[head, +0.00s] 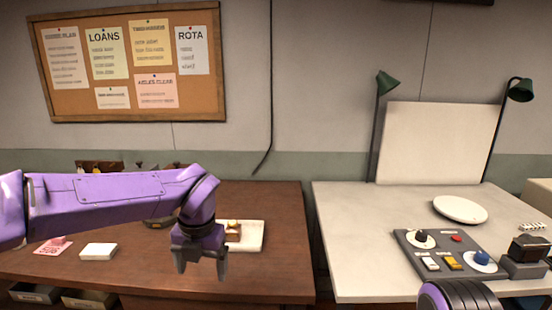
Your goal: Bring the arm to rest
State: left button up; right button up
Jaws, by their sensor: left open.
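My left gripper (201,265) hangs at the end of the purple left arm, which comes in from the left over the brown wooden desk (270,225). Its fingers point down and are apart, with nothing seen between them. Behind it, a white tray (252,238) with a small brown item on it lies on the desk, partly hidden by the gripper. A purple and black rounded part of mine shows at the bottom right; no right gripper fingers are in view.
A pale table (360,250) at right holds a grey control panel (408,250), a white round plate (460,209), a white backdrop board (438,142) and two green lamps. A white block (98,251) and pink card (53,246) lie on the desk at left. The desk's right end is clear.

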pick_arm(q)
jog(key=w+a+f+m+t+y, duration=0.3)
jog(key=a+f+m+y, duration=0.25)
jog(key=a+f, duration=0.3)
jog(key=s+a+f+m+t, duration=0.2)
jog(key=s+f+m, duration=0.1)
jog(key=f+m, duration=0.35)
jog(key=s+a+f+m+t, duration=0.1)
jog(key=s+f+m+t, duration=0.15)
jog(key=f+m, duration=0.35)
jog(key=s+a+f+m+g+h, duration=0.1)
jog(key=s+f+m, duration=0.2)
jog(key=s, duration=0.6)
jog(key=s+a+f+m+g+h, duration=0.1)
jog(key=s+f+m+g, duration=0.1)
jog(key=s+f, duration=0.6)
jog(key=s+a+f+m+g+h, duration=0.1)
jog(key=s+f+m, duration=0.4)
jog(key=s, duration=0.5)
jog(key=shift+f+g, duration=0.35)
jog(key=shift+g, duration=0.1)
